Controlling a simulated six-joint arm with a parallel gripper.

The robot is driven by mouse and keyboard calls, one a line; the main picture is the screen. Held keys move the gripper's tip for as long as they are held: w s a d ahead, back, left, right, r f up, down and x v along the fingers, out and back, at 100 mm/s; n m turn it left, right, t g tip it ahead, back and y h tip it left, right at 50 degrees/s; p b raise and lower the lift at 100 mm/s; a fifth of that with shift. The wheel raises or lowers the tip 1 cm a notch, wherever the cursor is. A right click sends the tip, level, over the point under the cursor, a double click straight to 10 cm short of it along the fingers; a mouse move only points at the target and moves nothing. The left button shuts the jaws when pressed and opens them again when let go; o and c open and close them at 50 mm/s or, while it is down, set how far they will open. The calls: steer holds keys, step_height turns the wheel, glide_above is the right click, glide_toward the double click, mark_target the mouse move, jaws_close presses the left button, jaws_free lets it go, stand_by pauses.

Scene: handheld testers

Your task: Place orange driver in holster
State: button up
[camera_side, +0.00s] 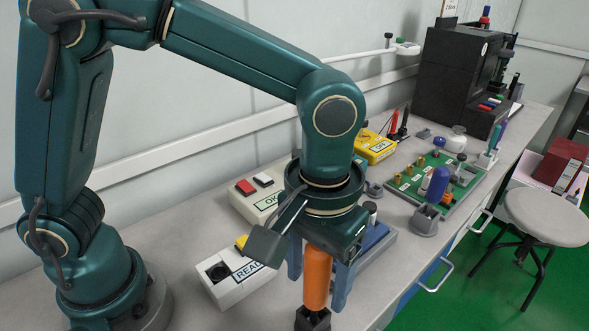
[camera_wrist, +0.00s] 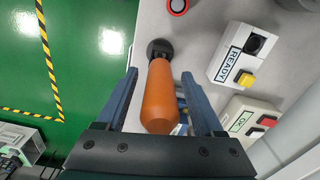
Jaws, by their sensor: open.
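The orange driver (camera_side: 317,275) stands upright with its lower end in a small dark block-shaped holder (camera_side: 313,320) at the front of the bench. In the wrist view the driver (camera_wrist: 158,100) is seen from above, with the dark holder (camera_wrist: 160,48) at its far end. My gripper (camera_side: 316,294) is above and around the handle, with one blue finger on each side. The fingers (camera_wrist: 158,75) are open, with visible gaps beside the handle. The driver's shaft is hidden inside or behind the holder.
White READY (camera_side: 235,282) and OK (camera_side: 262,195) button boxes stand beside my gripper. The bench edge is close to the orange driver.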

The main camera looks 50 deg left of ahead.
step_height(320, 180, up, 10)
steer(key=shift+r, duration=0.15)
steer(key=shift+a+r, duration=0.15)
steer(key=shift+r, duration=0.15)
steer(key=s+a+f+m+t, duration=0.1)
steer(key=s+a+f+t, duration=0.1)
steer(key=a, duration=0.5)
steer(key=s+a+f+t, duration=0.3)
steer(key=a, duration=0.5)
steer(key=shift+m+t, duration=0.3)
steer(key=shift+m, duration=0.1)
